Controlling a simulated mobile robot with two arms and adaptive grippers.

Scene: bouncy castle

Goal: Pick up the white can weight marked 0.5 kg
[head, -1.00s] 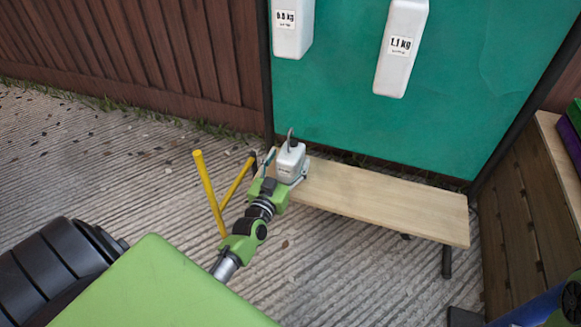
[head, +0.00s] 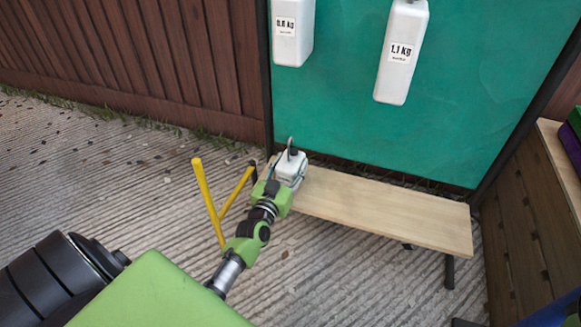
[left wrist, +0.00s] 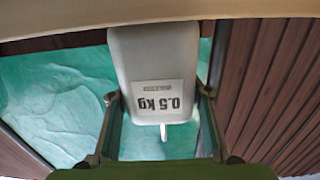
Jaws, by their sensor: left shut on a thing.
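The white can weight marked 0.5 kg (head: 291,167) is at the left end of the low wooden bench, with its hook pointing up. In the left wrist view the can (left wrist: 152,62) appears upside down with its 0.5 kg label readable. My left gripper (head: 288,178) is shut on the can, one finger on each side; both fingers also show in the left wrist view (left wrist: 160,105). Whether the can touches the bench is hard to tell. My right gripper is not in view.
The wooden bench (head: 390,207) is otherwise bare. White weights marked 0.8 kg (head: 292,35) and 1.1 kg (head: 402,52) hang before a green panel (head: 345,110). A yellow post frame (head: 207,200) stands left of my left arm. A wooden box side (head: 525,215) is at the right.

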